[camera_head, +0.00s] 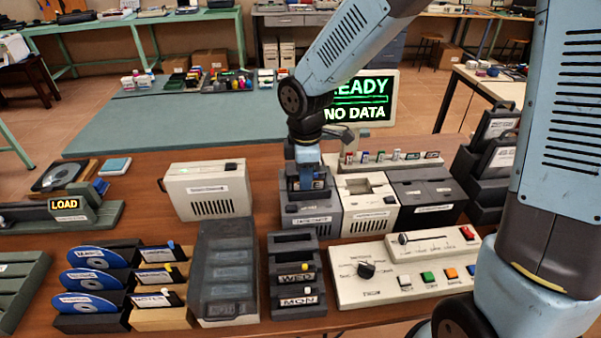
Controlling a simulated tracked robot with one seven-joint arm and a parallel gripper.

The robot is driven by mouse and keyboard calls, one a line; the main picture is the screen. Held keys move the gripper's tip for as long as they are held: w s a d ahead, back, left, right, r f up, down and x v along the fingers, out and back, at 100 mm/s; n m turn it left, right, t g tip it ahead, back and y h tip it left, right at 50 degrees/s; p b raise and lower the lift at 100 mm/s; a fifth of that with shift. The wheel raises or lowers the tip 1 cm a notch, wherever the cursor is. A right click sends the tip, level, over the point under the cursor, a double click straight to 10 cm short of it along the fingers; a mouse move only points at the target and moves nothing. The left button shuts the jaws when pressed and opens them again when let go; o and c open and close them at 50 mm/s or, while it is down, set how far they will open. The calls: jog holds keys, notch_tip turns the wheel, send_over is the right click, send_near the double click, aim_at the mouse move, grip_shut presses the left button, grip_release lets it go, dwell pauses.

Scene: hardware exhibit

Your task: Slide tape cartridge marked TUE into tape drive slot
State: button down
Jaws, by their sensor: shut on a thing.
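My gripper (307,184) is low over the left unit of a row of three drive boxes and is shut on a dark tape cartridge. The gripper hides most of the cartridge, and I cannot read its label. The grey tape drive (312,221) is directly below, its top slot covered by the gripper. I cannot tell how far the cartridge is inside the slot. The dark cartridge rack (276,277) in front holds cartridges marked WED (296,280) and MON (298,301); its rear slot looks empty.
A cream drive (370,213) and a dark drive (431,209) adjoin on the right. A control panel (379,293) with coloured buttons stands in front of them. A monitor (377,95) behind reads "READY NO DATA". A cream box (207,190) stands to the left.

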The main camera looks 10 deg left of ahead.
jog(key=shift+f, duration=0.7)
jog(key=c, duration=1)
grip_release()
jog(key=shift+w+r, duration=0.1)
jog(key=shift+r, duration=3.9)
